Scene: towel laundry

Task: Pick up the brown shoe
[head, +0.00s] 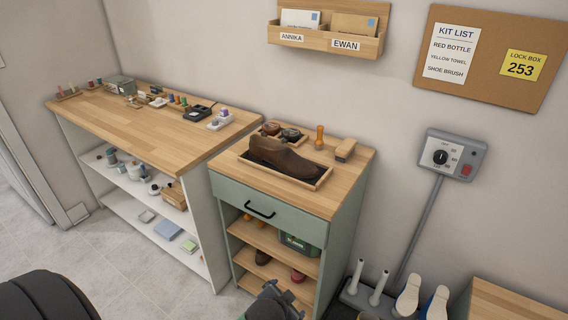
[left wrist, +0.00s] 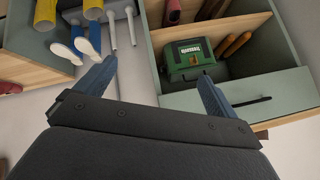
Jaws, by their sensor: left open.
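The brown shoe (head: 282,157) lies in a shallow wooden tray (head: 321,182) with a dark bottom, on top of the green cabinet (head: 317,201). It is not visible in the left wrist view. My left gripper (head: 281,296) shows only in part at the bottom edge of the head view, in front of the cabinet and below its top, well apart from the shoe. In the left wrist view its two blue fingers (left wrist: 156,85) are spread with nothing between them. My right gripper is not in view.
Tins (head: 290,135), an orange-handled tool (head: 319,137) and a brush (head: 345,149) stand beside the tray. The drawer (head: 275,206) is shut. A green box (left wrist: 187,60) sits on the open shelf. A workbench (head: 150,135) stands left; white and blue shoes (head: 409,295) are right.

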